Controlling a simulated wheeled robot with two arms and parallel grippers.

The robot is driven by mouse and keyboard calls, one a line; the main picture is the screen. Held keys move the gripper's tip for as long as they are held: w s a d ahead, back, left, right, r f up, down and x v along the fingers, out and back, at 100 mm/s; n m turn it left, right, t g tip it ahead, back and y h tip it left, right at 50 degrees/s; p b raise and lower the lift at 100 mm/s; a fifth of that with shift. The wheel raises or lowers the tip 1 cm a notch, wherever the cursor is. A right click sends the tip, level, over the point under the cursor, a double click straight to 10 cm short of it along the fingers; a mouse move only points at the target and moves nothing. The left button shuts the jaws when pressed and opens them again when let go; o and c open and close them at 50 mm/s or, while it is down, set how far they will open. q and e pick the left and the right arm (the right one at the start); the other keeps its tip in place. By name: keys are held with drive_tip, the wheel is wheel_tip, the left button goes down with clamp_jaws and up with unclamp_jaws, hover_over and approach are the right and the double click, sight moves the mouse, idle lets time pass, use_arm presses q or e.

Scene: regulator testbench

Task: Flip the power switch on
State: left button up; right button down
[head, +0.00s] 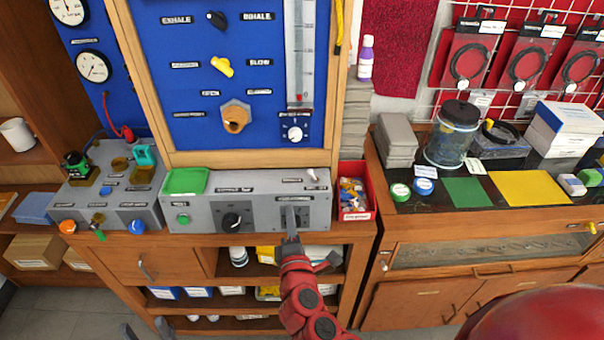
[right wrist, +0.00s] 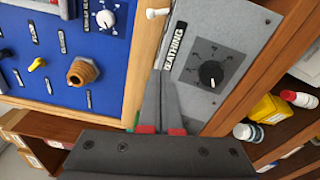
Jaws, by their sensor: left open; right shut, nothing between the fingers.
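A grey control box (head: 258,182) stands on the wooden bench below the blue panel. A small white lever-like piece (head: 312,174) stands at its top right; it also shows in the right wrist view (right wrist: 157,13). I cannot read a label that marks it as the power switch, nor tell its position. My right gripper (head: 290,212) is shut and empty in front of the box's right part, below and left of the white piece. Its fingers (right wrist: 160,98) hide part of the box. My left gripper (head: 146,328) is open at the bottom left, away from the box.
The box front carries a black knob (head: 231,221) and a green button (head: 183,218). A green tray (head: 186,181) lies on its left top. A red bin (head: 355,190) stands close on the right. The wooden frame and blue panel (head: 190,80) rise behind.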

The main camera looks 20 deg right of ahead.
sight(302, 188)
drive_tip(key=d+r+h, duration=0.1)
drive_tip(key=s+d+r+h, duration=0.1)
drive_tip(key=shift+s+d+r+m, duration=0.1)
drive_tip(key=shift+s+r+m, duration=0.2)
drive_tip(key=shift+m, duration=0.1)
drive_tip(key=shift+w, duration=0.1)
drive_tip(key=p+x, duration=0.3)
drive_tip(key=x, duration=0.5)
drive_tip(key=shift+w+d+p, duration=0.15)
drive_tip(key=shift+w+p, duration=0.05)
drive_tip(key=shift+p, duration=0.15)
drive_tip(key=shift+w+d+f, duration=0.15)
drive_tip(key=shift+w+d, duration=0.05)
drive_tip(key=shift+w, duration=0.5)
